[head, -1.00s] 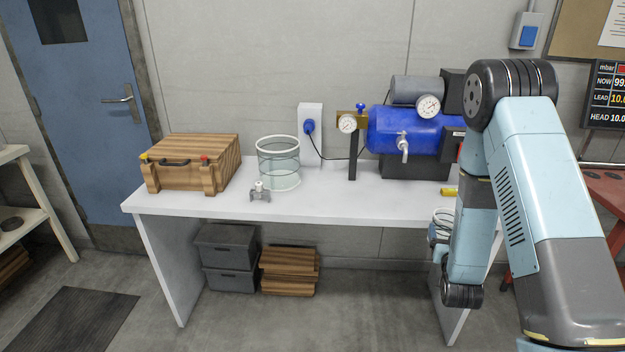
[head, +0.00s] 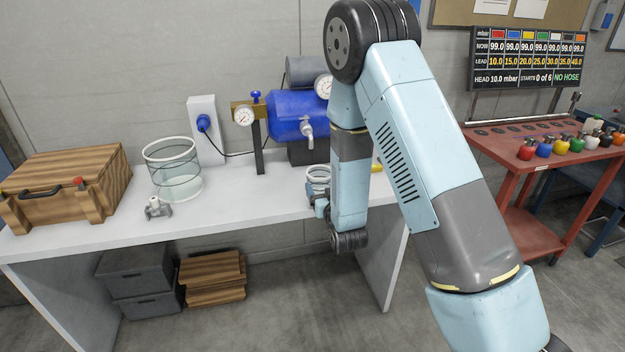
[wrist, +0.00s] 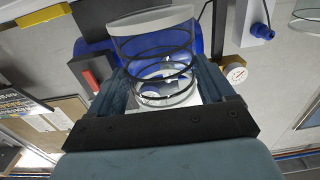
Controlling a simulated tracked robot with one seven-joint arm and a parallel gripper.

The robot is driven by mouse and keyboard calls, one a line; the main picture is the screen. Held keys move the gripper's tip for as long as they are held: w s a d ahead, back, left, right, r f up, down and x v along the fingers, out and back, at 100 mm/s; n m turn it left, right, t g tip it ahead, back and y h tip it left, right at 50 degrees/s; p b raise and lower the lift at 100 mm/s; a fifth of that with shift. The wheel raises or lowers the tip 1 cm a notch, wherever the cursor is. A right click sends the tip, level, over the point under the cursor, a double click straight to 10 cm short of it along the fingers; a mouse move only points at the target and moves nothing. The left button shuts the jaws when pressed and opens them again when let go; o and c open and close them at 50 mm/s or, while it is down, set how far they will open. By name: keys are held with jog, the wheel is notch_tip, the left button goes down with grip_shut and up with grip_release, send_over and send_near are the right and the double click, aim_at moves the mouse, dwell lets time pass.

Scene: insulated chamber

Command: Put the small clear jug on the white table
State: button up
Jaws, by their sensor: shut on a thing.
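The small clear jug (wrist: 152,47), a see-through cylinder with dark rings and a pale rim, sits between the two fingers of my gripper (wrist: 160,78) in the wrist view. My gripper is shut on it. In the head view the jug (head: 318,176) shows as a small ringed shape beside my gripper (head: 320,194), partly hidden by my arm. It overlaps the right front part of the white table (head: 235,207). I cannot tell whether it touches the tabletop.
A larger clear ringed vessel (head: 174,172), a small grey valve (head: 157,208) and a wooden case (head: 68,185) stand left on the table. A blue tank (head: 293,112) and a gauge post (head: 258,145) stand behind. The table's middle front is clear. A red bench (head: 510,172) is at right.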

aim_at(314, 170)
jog(key=x, duration=1.1)
jog(key=shift+f, duration=1.75)
jog(key=shift+f, duration=0.1)
jog(key=o, duration=0.9)
jog(key=shift+o, duration=0.2)
jog(key=shift+s, duration=0.1)
